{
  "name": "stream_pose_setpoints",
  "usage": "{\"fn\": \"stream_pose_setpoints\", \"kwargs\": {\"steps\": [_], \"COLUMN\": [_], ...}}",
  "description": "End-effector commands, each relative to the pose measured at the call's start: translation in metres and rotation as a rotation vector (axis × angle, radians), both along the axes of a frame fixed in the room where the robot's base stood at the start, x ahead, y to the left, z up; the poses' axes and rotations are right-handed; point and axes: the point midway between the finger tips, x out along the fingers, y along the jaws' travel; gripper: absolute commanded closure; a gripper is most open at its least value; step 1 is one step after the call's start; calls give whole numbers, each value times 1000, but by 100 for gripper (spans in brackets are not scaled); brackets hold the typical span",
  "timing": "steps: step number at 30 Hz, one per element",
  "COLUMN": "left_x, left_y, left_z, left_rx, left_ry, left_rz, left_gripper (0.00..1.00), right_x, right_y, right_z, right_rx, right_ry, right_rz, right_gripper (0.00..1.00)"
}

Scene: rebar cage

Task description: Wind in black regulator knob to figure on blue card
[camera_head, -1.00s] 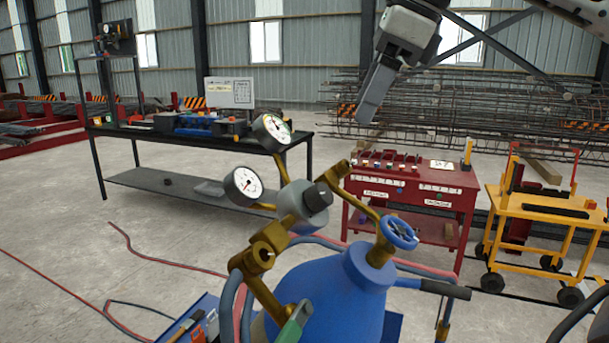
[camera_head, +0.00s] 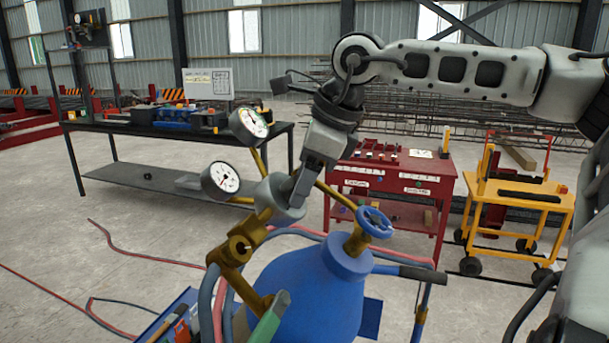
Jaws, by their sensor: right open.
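The blue gas cylinder (camera_head: 318,300) stands in front with a blue handwheel (camera_head: 374,222) on its valve. The grey regulator body (camera_head: 272,198) sits left of the valve on brass fittings. Two white-faced gauges, an upper one (camera_head: 249,126) and a lower one (camera_head: 221,180), rise from it. My right gripper (camera_head: 299,193) reaches down from the right with its fingers at the front of the regulator, over the black knob's place. The gripper is open; the knob is mostly hidden, and I cannot tell whether the fingers touch it. No blue card can be made out. My left gripper is not in view.
Red and blue hoses (camera_head: 210,290) hang beside the cylinder. A red tool cart (camera_head: 395,178) and a yellow trolley (camera_head: 515,205) stand behind right. A dark workbench (camera_head: 170,130) with a whiteboard stands behind left. Open concrete floor lies at left.

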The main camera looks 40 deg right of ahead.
Motion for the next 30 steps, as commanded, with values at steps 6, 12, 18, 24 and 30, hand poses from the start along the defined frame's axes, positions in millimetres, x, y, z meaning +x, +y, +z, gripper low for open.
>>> {"fn": "stream_pose_setpoints", "kwargs": {"steps": [6, 12, 18, 24, 30], "left_x": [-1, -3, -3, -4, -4], "left_y": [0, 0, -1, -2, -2], "left_z": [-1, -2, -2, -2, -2], "left_rx": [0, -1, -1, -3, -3], "left_ry": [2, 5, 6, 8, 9], "left_rz": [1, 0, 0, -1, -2], "left_gripper": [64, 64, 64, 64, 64], "right_x": [0, 0, 0, 0, 1], "right_y": [0, 0, 0, -1, -2], "right_z": [0, 0, 0, 1, 0], "right_rx": [0, 0, 9, 62, 156], "right_ry": [0, 0, 5, 33, 83], "right_rz": [0, 0, -9, -59, -149], "right_gripper": [47, 86, 86, 86, 86]}}
